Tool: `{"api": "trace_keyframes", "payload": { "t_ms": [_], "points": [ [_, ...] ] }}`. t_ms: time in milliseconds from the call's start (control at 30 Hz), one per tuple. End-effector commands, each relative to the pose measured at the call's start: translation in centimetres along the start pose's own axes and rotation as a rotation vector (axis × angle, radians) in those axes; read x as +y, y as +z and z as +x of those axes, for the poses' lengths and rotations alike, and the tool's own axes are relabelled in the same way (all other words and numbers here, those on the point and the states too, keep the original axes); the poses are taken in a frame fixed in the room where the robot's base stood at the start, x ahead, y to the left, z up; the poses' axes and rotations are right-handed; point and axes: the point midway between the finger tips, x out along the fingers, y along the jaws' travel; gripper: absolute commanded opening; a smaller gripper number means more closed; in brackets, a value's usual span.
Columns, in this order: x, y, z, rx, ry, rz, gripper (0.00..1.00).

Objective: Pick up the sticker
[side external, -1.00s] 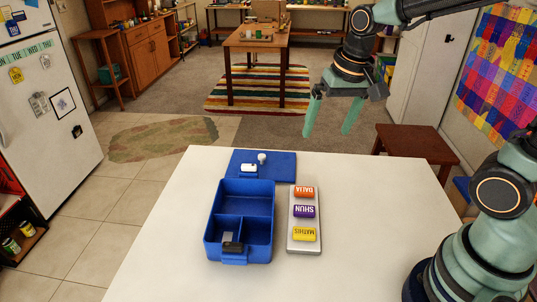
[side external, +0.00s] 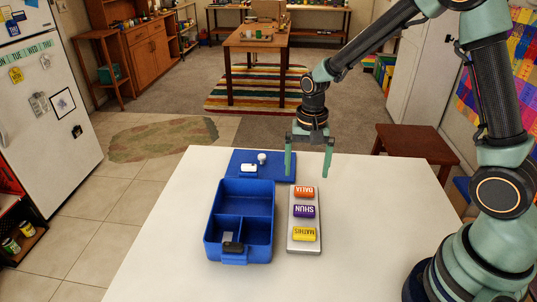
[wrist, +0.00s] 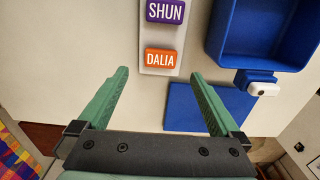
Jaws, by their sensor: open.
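Three name stickers lie in a row on a pale grey strip (side external: 291,243): orange DALIA (side external: 304,191) at the far end, purple SHUN (side external: 304,211) in the middle, yellow MATHIS (side external: 304,234) at the near end. My gripper (side external: 309,174) is open and empty, above the table just beyond the orange sticker. In the wrist view, the orange sticker (wrist: 161,62) shows between and just ahead of the fingertips, with the purple sticker (wrist: 165,11) farther ahead. The yellow sticker is outside the wrist view.
The table's right side is clear.

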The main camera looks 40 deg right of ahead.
Motion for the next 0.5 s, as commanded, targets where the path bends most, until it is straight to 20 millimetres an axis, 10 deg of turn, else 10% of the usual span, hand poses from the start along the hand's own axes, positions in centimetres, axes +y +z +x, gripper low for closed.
{"api": "trace_keyframes", "payload": {
  "t_ms": [500],
  "points": [
    [0.0,0.4,5.4,-0.001,0.001,-0.001,1.00]
  ]
}}
